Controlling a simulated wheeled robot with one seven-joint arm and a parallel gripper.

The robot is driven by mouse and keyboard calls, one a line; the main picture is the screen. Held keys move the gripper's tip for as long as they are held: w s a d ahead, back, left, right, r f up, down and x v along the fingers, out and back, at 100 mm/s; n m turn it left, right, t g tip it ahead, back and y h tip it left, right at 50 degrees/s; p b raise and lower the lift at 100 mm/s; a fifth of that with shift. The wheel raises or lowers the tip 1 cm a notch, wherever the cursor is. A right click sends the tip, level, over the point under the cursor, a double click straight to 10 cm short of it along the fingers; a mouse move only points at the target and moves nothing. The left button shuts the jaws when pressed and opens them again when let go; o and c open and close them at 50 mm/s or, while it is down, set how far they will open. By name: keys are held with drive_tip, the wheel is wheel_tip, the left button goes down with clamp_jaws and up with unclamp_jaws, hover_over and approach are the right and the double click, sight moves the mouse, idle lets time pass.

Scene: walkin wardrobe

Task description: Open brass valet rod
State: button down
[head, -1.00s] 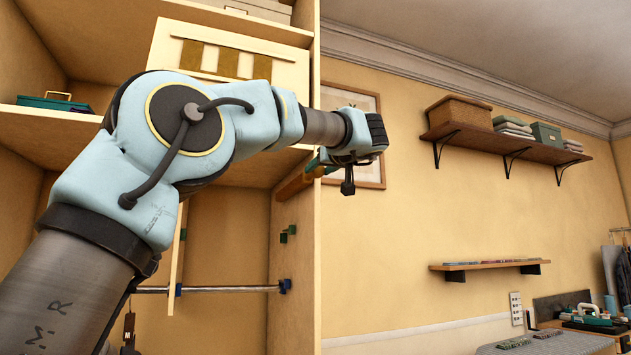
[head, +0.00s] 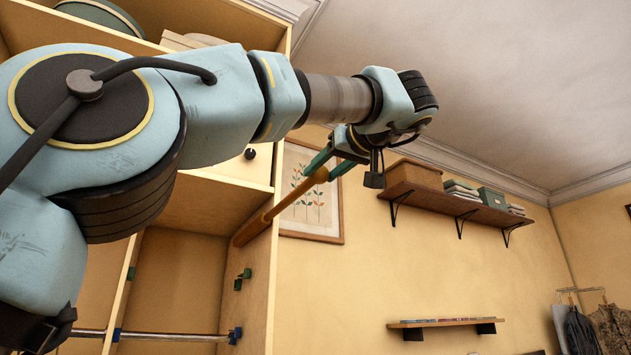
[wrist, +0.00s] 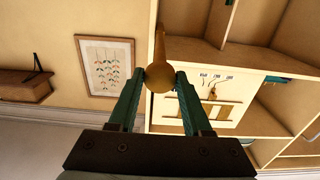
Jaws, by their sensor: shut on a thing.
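The brass valet rod (head: 272,215) shows in the head view as a golden-brown bar. It slants up from the inner side of the wardrobe's right panel and sticks out past the panel's front edge. My gripper (head: 327,171) is shut on its outer end, with green fingers on either side. In the wrist view the rod's round end (wrist: 158,79) sits between the fingertips of my gripper (wrist: 161,76), and the bar runs back toward the wardrobe. My arm hides part of the wardrobe in the head view.
The wardrobe's right side panel (head: 262,285) stands close below the rod. A framed plant picture (head: 306,205) hangs on the wall behind. A wall shelf (head: 462,202) with a basket is farther right. The space below my gripper looks open.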

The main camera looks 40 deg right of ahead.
drive_tip(key=shift+s, duration=0.15)
drive_tip(key=shift+c, duration=1.7)
unclamp_jaws()
drive_tip(key=s+a, duration=0.1)
drive_tip(key=s, duration=0.9)
drive_tip(key=shift+s+a+b, duration=0.15)
drive_tip(key=shift+s+b, duration=0.2)
drive_tip(key=shift+b, duration=0.05)
